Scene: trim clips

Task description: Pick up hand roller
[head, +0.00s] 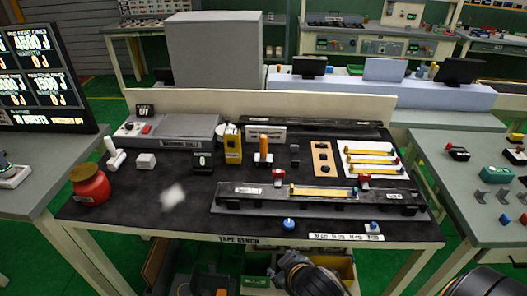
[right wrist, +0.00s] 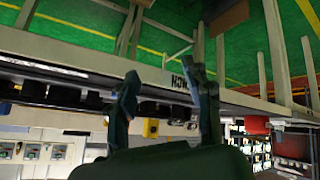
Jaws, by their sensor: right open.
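A tool with an upright orange handle (head: 263,145) stands near the middle of the dark bench mat and looks most like the hand roller. Its lower part is too small to make out. A white piece with a cylinder (head: 115,155) lies at the mat's left, and I cannot rule it out as the roller. My right gripper (right wrist: 163,78) is open and empty in the right wrist view, in front of the bench edge. In the head view a dark arm end (head: 300,272), apparently mine, is at the bottom, below the bench front and apart from both tools. My left gripper is not in view.
A red jar (head: 91,187) stands at the bench's left. A yellow device (head: 233,146) stands left of the orange handle. A long dark fixture (head: 240,204) with a yellow strip lies between the handle and the front edge. The mat's front left is mostly clear, apart from a whitish blurred patch.

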